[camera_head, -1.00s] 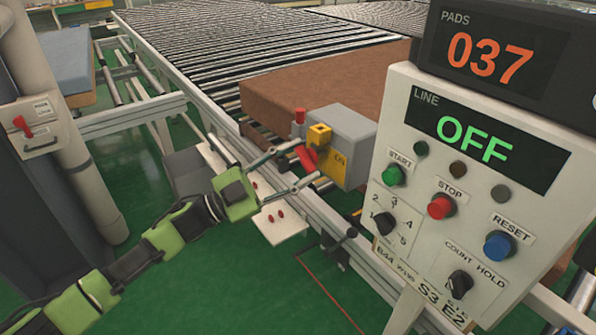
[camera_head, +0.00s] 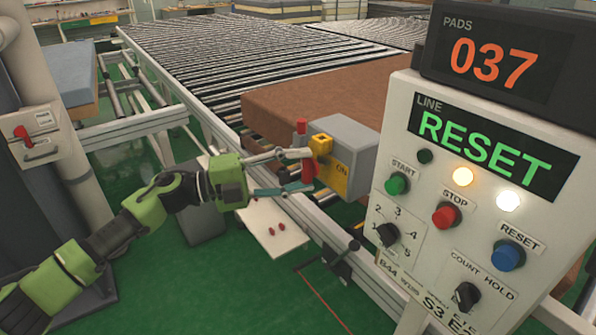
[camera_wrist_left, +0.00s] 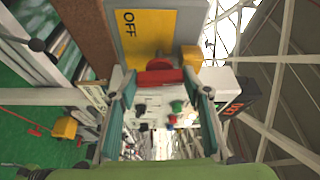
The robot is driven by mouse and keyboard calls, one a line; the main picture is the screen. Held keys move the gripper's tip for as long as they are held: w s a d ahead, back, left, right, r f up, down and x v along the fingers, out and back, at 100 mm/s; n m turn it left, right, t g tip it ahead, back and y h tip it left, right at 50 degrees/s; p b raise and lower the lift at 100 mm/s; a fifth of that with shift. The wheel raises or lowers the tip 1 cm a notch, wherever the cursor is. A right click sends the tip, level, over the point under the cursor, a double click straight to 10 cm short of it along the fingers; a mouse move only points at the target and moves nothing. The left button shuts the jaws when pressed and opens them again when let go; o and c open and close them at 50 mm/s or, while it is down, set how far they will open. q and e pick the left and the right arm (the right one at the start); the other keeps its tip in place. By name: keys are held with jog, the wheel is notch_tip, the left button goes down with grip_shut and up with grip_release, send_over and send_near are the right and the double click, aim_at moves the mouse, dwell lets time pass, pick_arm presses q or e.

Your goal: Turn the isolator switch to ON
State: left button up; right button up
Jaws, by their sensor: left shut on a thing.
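The isolator switch is a grey box (camera_head: 348,140) with a yellow plate (camera_head: 335,178) and a red handle (camera_head: 309,168), beside the roller conveyor. The plate shows ON at its right in the head view. In the wrist view it shows OFF, with the red handle (camera_wrist_left: 160,77) between my fingers. My left gripper (camera_head: 300,171) is shut on the handle, which now stands about upright in the head view. The fingers partly hide it. My right gripper is not in view.
A control panel (camera_head: 400,250) stands close at the right; its line display (camera_head: 480,145) reads RESET, and two lamps glow. A brown mattress (camera_head: 300,95) lies on the conveyor behind the box.

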pick_arm(q)
jog(key=shift+m, duration=0.5)
jog(key=o, duration=1.1)
jog(key=shift+a, duration=0.1)
jog(key=v, duration=1.2)
jog(key=shift+r, duration=0.25)
